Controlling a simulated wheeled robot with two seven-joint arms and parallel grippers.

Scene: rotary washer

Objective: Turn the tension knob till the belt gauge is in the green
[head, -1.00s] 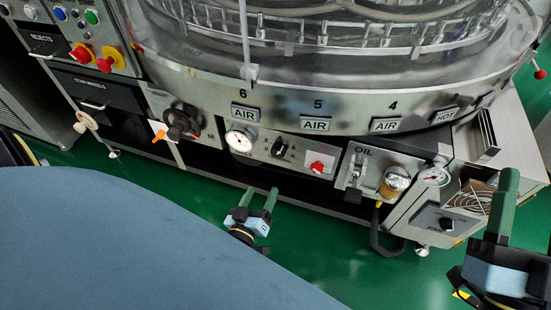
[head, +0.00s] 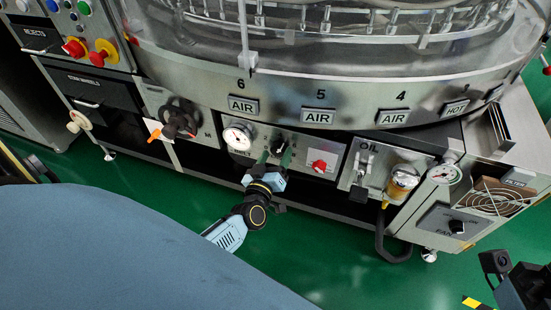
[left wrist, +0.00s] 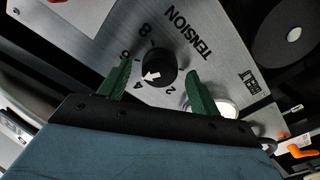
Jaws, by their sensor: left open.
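The black tension knob (left wrist: 160,66) sits on a grey panel marked TENSION, and its white arrow points near the 4. In the head view the knob (head: 279,146) is partly hidden by my left gripper (head: 273,155). The left wrist view shows that gripper (left wrist: 162,88) open, one green finger on each side of the knob, with gaps between fingers and knob. The round white belt gauge (head: 238,136) is left of the knob; its needle and green zone are too small to read. Part of my right gripper (head: 522,287) shows at the lower right; its fingers are not visible.
A red button (head: 319,166) is close to the right of the knob. A black handwheel (head: 178,120) with an orange tip lies further left. The oil unit (head: 402,180) and a fan box (head: 457,225) stand right. Green floor in front is open.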

